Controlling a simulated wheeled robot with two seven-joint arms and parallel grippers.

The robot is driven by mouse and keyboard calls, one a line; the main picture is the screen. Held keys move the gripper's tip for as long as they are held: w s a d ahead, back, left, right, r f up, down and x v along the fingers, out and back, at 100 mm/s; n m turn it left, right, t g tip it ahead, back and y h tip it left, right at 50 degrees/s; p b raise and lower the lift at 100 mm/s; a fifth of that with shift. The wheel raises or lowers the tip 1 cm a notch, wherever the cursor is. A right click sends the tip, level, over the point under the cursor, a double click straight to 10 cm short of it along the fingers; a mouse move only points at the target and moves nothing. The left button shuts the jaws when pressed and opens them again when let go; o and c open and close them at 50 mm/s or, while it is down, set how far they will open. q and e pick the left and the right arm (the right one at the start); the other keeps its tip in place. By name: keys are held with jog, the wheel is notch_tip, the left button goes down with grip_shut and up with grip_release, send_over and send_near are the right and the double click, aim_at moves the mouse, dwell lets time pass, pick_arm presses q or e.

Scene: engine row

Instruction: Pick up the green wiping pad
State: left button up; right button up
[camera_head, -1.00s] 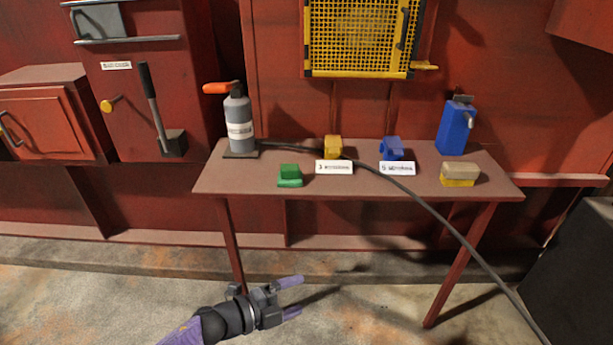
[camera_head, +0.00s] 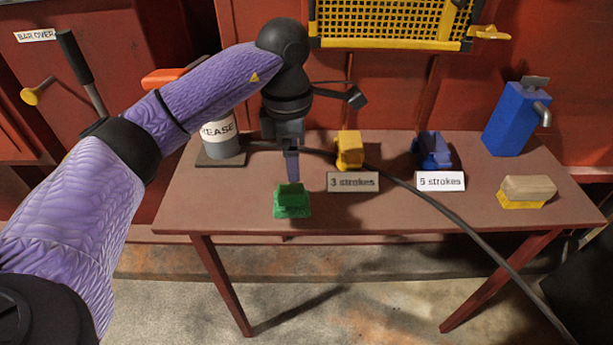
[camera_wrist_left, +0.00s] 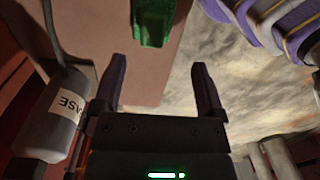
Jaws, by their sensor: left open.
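The green wiping pad (camera_head: 292,202) lies on the table near its front left edge. It also shows at the top of the left wrist view (camera_wrist_left: 153,22), cut off by the frame edge. My left gripper (camera_head: 292,178) points down just above and behind the pad in the head view. In the left wrist view its two fingers (camera_wrist_left: 160,85) are apart with nothing between them, and the pad is beyond their tips. My right gripper is not in view.
The table (camera_head: 390,215) also holds a grease canister (camera_head: 222,136), a yellow block (camera_head: 350,150), a blue block (camera_head: 432,150), two stroke labels, a blue dispenser (camera_head: 512,118) and a tan-and-yellow block (camera_head: 527,191). A dark hose (camera_head: 470,237) crosses the table.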

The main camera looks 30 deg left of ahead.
aim_at(291, 188)
pick_arm(q)
jog(key=shift+w+a+r, duration=0.1)
jog(key=shift+w+a, duration=0.15)
jog(key=shift+a, duration=0.15)
jog(key=f+b, duration=0.4)
jog(key=f, duration=0.5)
jog(key=shift+s+f, duration=0.1)
jog(key=shift+s, duration=0.1)
jog(key=shift+f+b, duration=0.35)
jog(key=shift+r, duration=0.2)
jog(key=c, duration=0.7)
grip_shut()
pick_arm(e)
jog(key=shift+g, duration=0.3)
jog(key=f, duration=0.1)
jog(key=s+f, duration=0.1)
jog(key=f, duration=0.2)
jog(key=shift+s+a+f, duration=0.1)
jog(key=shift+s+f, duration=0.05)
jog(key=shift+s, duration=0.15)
